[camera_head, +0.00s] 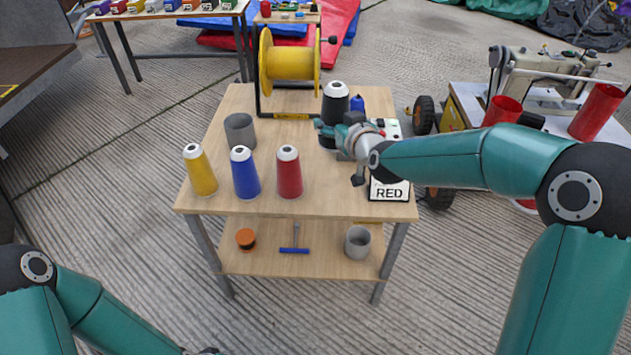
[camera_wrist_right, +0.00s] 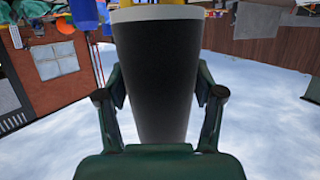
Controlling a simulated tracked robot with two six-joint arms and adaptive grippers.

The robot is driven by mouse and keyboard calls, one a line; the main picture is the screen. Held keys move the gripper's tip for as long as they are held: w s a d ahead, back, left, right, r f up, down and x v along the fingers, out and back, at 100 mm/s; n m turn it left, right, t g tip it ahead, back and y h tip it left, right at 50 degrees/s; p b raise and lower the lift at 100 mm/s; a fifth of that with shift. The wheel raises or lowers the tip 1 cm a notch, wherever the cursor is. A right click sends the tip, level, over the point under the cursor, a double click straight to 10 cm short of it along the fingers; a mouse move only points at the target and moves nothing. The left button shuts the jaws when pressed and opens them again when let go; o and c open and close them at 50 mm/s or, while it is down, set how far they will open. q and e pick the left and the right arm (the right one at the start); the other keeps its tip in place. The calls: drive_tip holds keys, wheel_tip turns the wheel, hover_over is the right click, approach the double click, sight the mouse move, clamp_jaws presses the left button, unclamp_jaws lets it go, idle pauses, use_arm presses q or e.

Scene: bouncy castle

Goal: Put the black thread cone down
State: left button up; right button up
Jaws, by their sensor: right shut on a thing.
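The black thread cone (camera_head: 335,97) is upright with a white top, at the back right of the wooden table's top (camera_head: 240,206). My right gripper (camera_head: 328,128) is shut on it from the right. In the right wrist view the black cone (camera_wrist_right: 155,75) fills the middle between the two fingers of the right gripper (camera_wrist_right: 160,98). I cannot tell whether its base touches the table. Yellow (camera_head: 200,172), blue (camera_head: 245,174) and red (camera_head: 289,174) cones stand in a row at the front.
A grey cup (camera_head: 240,131) stands at the back left, and a yellow spool (camera_head: 290,63) on a stand is behind. A RED sign (camera_head: 389,189) is at the front right. Bare tabletop lies between cup and black cone.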

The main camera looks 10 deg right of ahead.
drive_tip(key=f, duration=0.5)
drive_tip(key=d+f+b, duration=0.1)
drive_tip(key=f, duration=0.5)
drive_tip(key=f+b, duration=0.1)
drive_tip(key=f, duration=0.5)
drive_tip(key=shift+s+d, duration=0.25)
drive_tip(key=shift+d, duration=0.05)
drive_tip(key=o, duration=1.4)
drive_tip(key=shift+c, duration=0.2)
drive_tip(key=shift+s, duration=0.1)
